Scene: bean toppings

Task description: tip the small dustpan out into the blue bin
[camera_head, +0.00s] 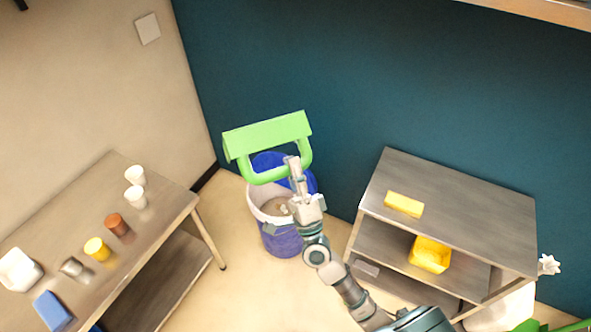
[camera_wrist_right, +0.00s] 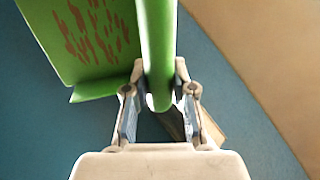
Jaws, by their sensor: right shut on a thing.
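The small green dustpan (camera_head: 268,134) is above and behind the blue bin in the head view. My right gripper (camera_head: 293,168) is shut on its handle. In the right wrist view the dustpan (camera_wrist_right: 60,75) carries several brown beans on its face, and its handle passes between the fingers of the gripper (camera_wrist_right: 158,100). The blue bin (camera_head: 285,243) stands on the floor by the teal wall, with a pale liner over its rim and some light scraps inside. A blue lid-like part behind it is partly hidden by the dustpan handle. My left gripper is not in view.
A grey table (camera_head: 165,212) at left holds white, red and yellow cups, a metal cup and a blue block. A grey shelf unit (camera_head: 465,215) at right carries a yellow block (camera_head: 403,204) and a yellow container (camera_head: 430,254). Floor shows between them.

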